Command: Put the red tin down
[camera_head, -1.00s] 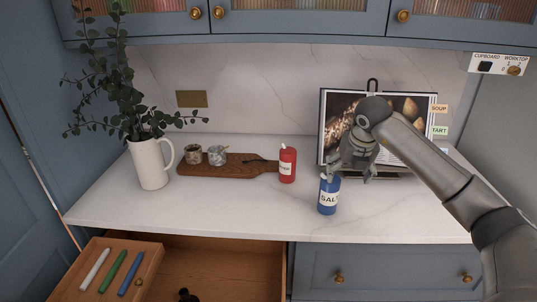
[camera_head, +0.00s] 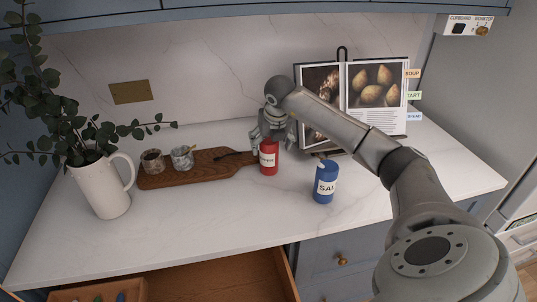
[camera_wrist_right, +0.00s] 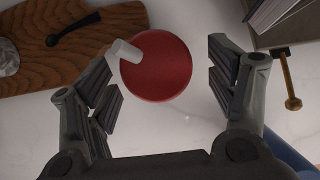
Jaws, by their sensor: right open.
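The red tin (camera_head: 269,160) stands upright on the white worktop (camera_head: 200,228), beside the handle end of the wooden board. My right gripper (camera_head: 272,146) is over its top, fingers pointing down. In the right wrist view the tin's round red top (camera_wrist_right: 158,68), with a pale spout, lies between and slightly beyond the spread fingers of the right gripper (camera_wrist_right: 166,95). A gap shows between the tin and the right-hand finger; the left-hand finger is close to the tin, and I cannot tell if it touches. My left gripper is not in view.
A blue salt tin (camera_head: 325,184) stands to the right, near the front. The wooden board (camera_head: 215,172) holds two small jars (camera_head: 182,157). A white jug with leaves (camera_head: 103,188) is at left, a cookbook (camera_head: 375,95) on a stand behind. An open drawer (camera_head: 215,278) is below.

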